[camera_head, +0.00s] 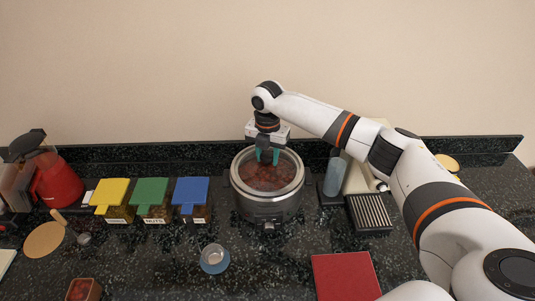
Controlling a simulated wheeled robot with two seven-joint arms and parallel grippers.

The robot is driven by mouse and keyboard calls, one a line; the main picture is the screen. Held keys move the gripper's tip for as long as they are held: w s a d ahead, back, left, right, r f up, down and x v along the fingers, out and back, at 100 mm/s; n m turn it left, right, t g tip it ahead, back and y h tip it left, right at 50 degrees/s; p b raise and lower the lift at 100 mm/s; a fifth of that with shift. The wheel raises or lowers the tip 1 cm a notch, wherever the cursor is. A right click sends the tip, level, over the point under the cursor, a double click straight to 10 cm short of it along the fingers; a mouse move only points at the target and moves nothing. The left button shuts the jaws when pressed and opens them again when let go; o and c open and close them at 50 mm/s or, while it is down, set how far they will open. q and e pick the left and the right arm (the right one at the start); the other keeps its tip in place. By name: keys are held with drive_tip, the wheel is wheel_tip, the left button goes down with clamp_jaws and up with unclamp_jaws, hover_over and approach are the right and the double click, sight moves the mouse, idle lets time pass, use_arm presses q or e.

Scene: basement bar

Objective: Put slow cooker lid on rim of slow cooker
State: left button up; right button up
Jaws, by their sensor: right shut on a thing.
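The slow cooker (268,208) is a round silver pot on the dark speckled counter, at the middle of the view. Its clear glass lid (285,177) with a pale rim lies over the pot's opening, and reddish contents show through it. I cannot tell whether the lid touches the rim all the way round. My right gripper (267,157) points down over the lid's middle, its teal fingers shut on the lid's handle, which the fingers mostly hide. My left gripper is not in view.
Yellow, green and blue lidded boxes (189,191) stand left of the cooker. A small blue-rimmed dish (214,258) is in front. A grey cylinder (333,177) and a slatted rack (369,213) stand close on the right. A red board (345,277) lies front right.

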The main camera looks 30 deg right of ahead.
sight(267, 155)
drive_tip(key=o, duration=1.2)
drive_tip(key=shift+o, duration=0.2)
wheel_tip(267, 155, up, 12)
drive_tip(key=b, duration=0.4)
